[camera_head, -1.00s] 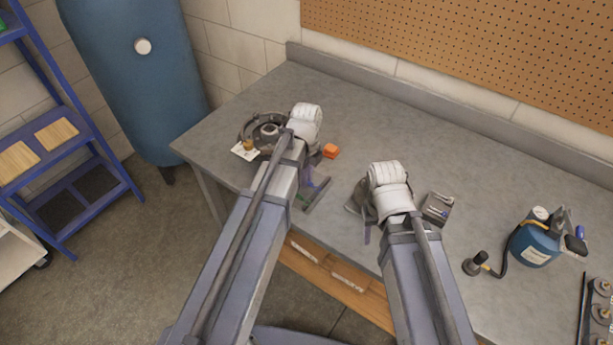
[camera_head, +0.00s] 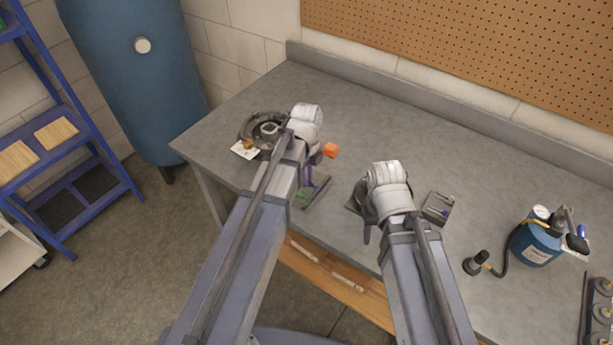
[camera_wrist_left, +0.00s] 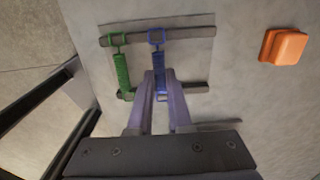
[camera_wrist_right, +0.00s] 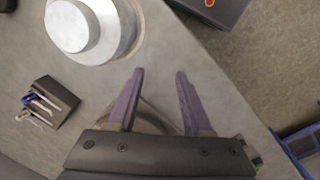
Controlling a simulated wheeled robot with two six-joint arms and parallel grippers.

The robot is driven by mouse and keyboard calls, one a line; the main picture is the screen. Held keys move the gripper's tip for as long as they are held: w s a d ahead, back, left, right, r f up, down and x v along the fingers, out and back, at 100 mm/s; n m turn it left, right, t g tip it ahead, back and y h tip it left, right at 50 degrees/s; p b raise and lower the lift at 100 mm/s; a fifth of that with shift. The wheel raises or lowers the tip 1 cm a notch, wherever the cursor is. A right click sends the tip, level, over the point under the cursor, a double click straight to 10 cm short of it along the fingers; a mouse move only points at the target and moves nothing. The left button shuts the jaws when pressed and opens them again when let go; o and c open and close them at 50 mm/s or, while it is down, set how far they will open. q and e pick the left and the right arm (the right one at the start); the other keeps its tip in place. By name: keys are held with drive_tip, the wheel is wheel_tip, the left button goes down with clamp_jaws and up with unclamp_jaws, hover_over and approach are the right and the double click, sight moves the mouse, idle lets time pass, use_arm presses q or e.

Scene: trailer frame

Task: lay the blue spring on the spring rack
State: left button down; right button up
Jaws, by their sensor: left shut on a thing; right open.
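The spring rack (camera_wrist_left: 185,32) has two parallel dark bars on a pale plate; in the head view its near bar shows on the bench (camera_head: 318,194). A green spring (camera_wrist_left: 121,70) lies across both bars at the left. The blue spring (camera_wrist_left: 157,42) is parallel to it, just to its right. My left gripper (camera_wrist_left: 158,80) is shut on the blue spring's body. Its upper end loop overlaps the upper bar; its lower end is partly hidden by my fingers. I cannot tell whether it touches the bars. My right gripper (camera_wrist_right: 158,74) is open and empty over the bench.
An orange block (camera_wrist_left: 284,45) sits right of the rack. A small dark tray with tools (camera_head: 438,208) and a blue canister (camera_head: 535,245) stand to the right. The bench's back middle is clear.

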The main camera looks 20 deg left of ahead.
use_arm(q)
drive_tip(key=shift+f, duration=0.15)
use_arm(e)
drive_tip(key=shift+f, duration=0.2)
idle(0.5)
use_arm(q)
drive_tip(key=c, duration=0.8)
unclamp_jaws()
drive_tip(key=shift+c, duration=1.4)
use_arm(e)
drive_tip(key=shift+r, duration=0.15)
use_arm(q)
wheel_tip(320, 180, up, 7)
drive_tip(key=p, duration=0.7)
use_arm(e)
wheel_tip(320, 180, up, 7)
